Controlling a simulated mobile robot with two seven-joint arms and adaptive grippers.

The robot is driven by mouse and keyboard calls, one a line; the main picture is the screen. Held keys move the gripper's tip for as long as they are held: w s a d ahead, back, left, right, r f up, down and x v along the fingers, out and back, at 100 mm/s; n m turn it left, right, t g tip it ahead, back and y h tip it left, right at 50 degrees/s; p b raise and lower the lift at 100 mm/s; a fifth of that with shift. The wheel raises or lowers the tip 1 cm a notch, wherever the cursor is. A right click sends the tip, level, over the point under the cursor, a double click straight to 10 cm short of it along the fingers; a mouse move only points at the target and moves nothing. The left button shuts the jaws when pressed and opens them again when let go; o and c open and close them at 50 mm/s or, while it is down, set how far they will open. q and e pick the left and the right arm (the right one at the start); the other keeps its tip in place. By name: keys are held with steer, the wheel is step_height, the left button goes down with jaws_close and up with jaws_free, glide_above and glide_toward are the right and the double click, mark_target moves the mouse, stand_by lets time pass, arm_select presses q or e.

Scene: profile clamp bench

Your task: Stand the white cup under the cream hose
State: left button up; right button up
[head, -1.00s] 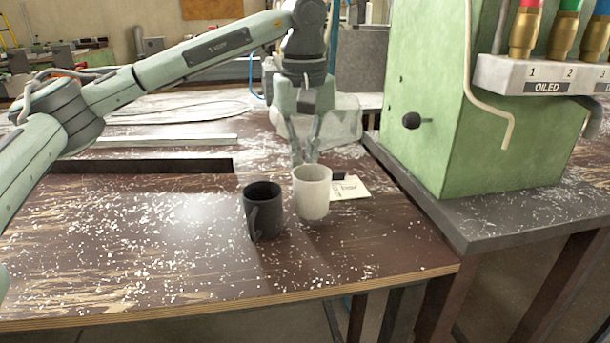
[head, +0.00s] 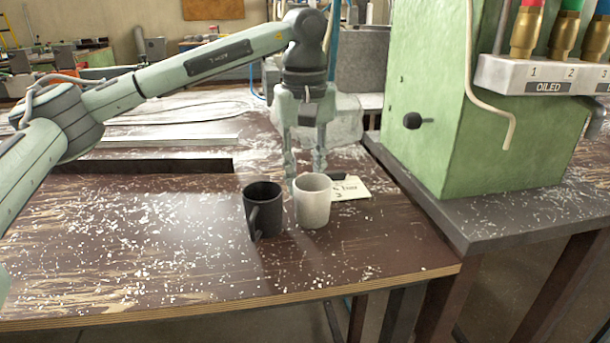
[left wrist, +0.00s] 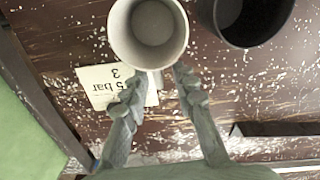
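The white cup (head: 312,205) stands upright on the brown bench, close to the right of the black cup (head: 262,212). In the left wrist view the white cup (left wrist: 122,38) looks empty. My left gripper (head: 305,178) is just behind the white cup, its fingers apart. In the left wrist view the gripper (left wrist: 160,74) has its tips at the cup's near side; I cannot tell whether they touch it. A handle is not clear to see. The cream hose (head: 487,104) hangs down the green machine, its bent end to the right of the cups. My right gripper is not in view.
A paper card (head: 350,188) lies behind the white cup. The slab is clear in front of the machine. Metal bars (head: 160,165) lie at the left.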

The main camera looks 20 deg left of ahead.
arm_select(q)
steer(key=shift+r, duration=0.25)
step_height(320, 180, up, 2)
steer(key=shift+r, duration=0.25)
step_height(320, 180, up, 6)
steer(key=shift+f, duration=0.15)
step_height(320, 180, up, 4)
steer(key=shift+s+f+p, duration=0.1)
steer(key=shift+f+p, duration=0.1)
steer(key=shift+p, duration=0.3)
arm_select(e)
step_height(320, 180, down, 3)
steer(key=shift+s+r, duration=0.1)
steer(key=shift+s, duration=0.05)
arm_select(q)
steer(key=shift+f, duration=0.1)
